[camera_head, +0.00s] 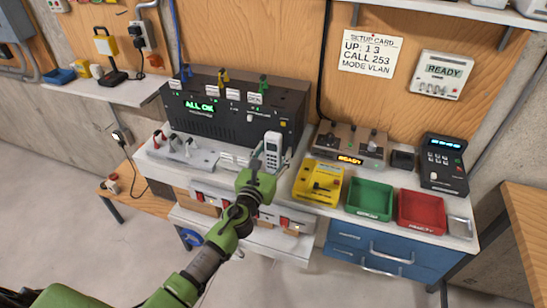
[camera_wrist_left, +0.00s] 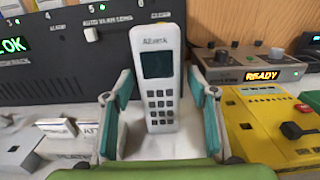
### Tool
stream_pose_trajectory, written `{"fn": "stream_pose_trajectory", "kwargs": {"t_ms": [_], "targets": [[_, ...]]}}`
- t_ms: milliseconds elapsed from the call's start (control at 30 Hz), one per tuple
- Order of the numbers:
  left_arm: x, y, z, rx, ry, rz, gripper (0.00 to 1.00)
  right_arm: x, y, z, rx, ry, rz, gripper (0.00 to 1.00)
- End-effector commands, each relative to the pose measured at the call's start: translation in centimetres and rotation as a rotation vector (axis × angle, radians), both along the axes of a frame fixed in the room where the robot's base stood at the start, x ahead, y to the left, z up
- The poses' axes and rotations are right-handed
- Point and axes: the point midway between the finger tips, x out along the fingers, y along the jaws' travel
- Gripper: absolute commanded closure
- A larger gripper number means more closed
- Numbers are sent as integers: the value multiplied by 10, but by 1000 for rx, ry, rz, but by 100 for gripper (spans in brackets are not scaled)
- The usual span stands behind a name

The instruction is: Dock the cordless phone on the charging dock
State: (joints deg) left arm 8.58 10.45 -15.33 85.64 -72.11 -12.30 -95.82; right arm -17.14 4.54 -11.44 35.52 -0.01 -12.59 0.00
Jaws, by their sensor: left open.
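The white cordless phone (camera_head: 272,148) stands upright on the workbench in front of the black panel unit. In the left wrist view the phone (camera_wrist_left: 158,85) faces me, with its dark screen above the keypad. My left gripper (camera_head: 264,170) is open, with one finger on each side of the phone's lower half. Small gaps show between the fingers and the phone, so it is not clamped. The phone's base is partly hidden, and I cannot tell what it stands on. A small black block (camera_head: 402,160) at the right may be the charging dock; I cannot be sure. My right gripper is not in view.
The black panel unit (camera_head: 236,105) reads "ALL OK" close behind the phone. Right of it are a "READY" device (camera_head: 350,146), a yellow box (camera_head: 318,182), a green bin (camera_head: 369,199), a red bin (camera_head: 421,212) and a black keypad unit (camera_head: 444,163). The bench is crowded.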

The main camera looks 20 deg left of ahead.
Motion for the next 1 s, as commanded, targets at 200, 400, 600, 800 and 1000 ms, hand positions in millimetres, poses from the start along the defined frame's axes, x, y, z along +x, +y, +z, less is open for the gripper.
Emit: {"fn": "stream_pose_trajectory", "kwargs": {"t_ms": [200,400,600,800,1000], "targets": [[3,0,-1,-1,1,-1,47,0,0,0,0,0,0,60],[2,0,-1,-1,1,0,89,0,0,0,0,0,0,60],[2,0,0,-1,0,0,97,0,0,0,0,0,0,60],[3,0,4,1,-1,0,97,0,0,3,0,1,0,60],[3,0,26,3,-4,-1,97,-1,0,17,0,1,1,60]]}}
